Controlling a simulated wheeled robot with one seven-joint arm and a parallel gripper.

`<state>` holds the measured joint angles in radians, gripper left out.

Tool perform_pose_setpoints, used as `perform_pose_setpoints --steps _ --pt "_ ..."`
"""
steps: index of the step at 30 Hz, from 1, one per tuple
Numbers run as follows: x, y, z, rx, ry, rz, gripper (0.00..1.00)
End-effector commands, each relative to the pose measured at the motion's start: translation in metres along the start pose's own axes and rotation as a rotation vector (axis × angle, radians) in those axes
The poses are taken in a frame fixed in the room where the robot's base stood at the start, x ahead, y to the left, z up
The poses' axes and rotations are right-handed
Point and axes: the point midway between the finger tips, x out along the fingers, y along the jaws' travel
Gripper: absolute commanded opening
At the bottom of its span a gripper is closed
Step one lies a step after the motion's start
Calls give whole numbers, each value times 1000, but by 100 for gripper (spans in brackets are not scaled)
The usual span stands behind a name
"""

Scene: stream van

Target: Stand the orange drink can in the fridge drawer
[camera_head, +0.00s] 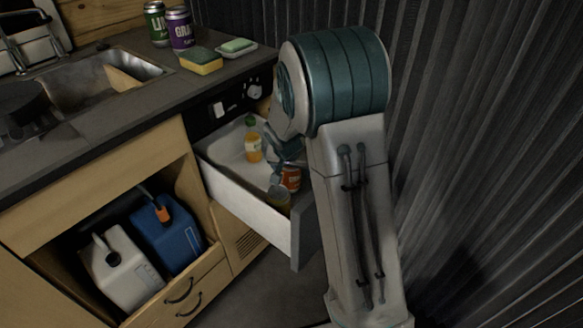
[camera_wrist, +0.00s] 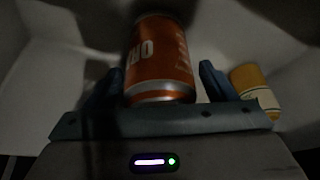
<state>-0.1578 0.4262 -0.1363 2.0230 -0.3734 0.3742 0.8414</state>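The orange drink can (camera_head: 291,178) is inside the open white fridge drawer (camera_head: 236,189), near its front right. It looks upright or nearly so; whether its base rests on the drawer floor is hidden. In the wrist view the can (camera_wrist: 160,65) sits between the two fingers of my gripper (camera_wrist: 161,80). The fingers lie very close along both sides of it, and the dim picture does not show clearly whether they touch it. In the head view my gripper (camera_head: 284,158) reaches down into the drawer beside the can, partly hidden by my arm.
An orange juice bottle (camera_head: 253,142) with a green cap stands further back in the drawer. A yellowish jar (camera_head: 278,198) stands near the drawer front; a yellow container (camera_wrist: 257,92) is close to the right finger. The counter (camera_head: 120,100) overhangs the drawer's back; a corrugated wall (camera_head: 480,130) is at right.

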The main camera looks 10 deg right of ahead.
Motion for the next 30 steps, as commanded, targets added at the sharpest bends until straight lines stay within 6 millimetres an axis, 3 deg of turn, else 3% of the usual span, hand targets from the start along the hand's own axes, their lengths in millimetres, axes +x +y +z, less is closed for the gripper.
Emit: perform_pose_setpoints --steps 8,21,30 --pt "-6 0 -2 0 0 0 77" --pt "-94 0 -2 0 2 -2 77" --pt "-122 0 -1 0 0 0 77"
